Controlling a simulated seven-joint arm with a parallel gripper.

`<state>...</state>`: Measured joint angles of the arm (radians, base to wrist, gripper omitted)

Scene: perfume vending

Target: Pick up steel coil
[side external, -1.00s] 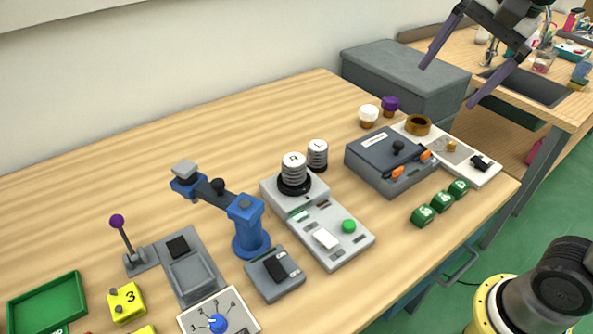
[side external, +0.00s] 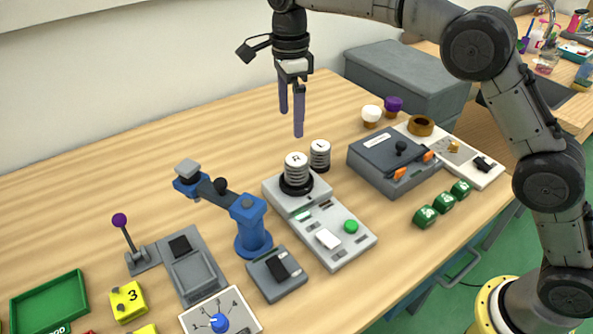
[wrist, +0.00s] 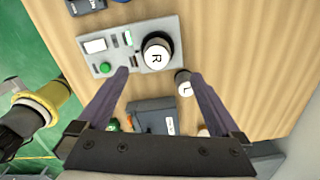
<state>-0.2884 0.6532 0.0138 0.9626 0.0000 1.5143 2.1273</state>
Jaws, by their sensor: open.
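Two silver ribbed steel coils with white tops stand close together in the side view. The coil marked R (side external: 297,170) sits in a black ring on the grey device (side external: 335,238). The coil marked L (side external: 320,155) stands on the table just behind it. My gripper (side external: 291,124) is open and empty, pointing down above and slightly behind the coils. In the wrist view, the R coil (wrist: 156,53) lies just beyond the gap between the fingertips (wrist: 160,75). The L coil (wrist: 183,82) shows between the fingers, close to the right finger.
A dark grey box with orange parts (side external: 372,158) stands right of the coils. A blue arm-shaped model (side external: 249,225) stands to their left. White and purple knobs (side external: 371,115) and green dice (side external: 443,203) are farther right. The table behind the coils is clear.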

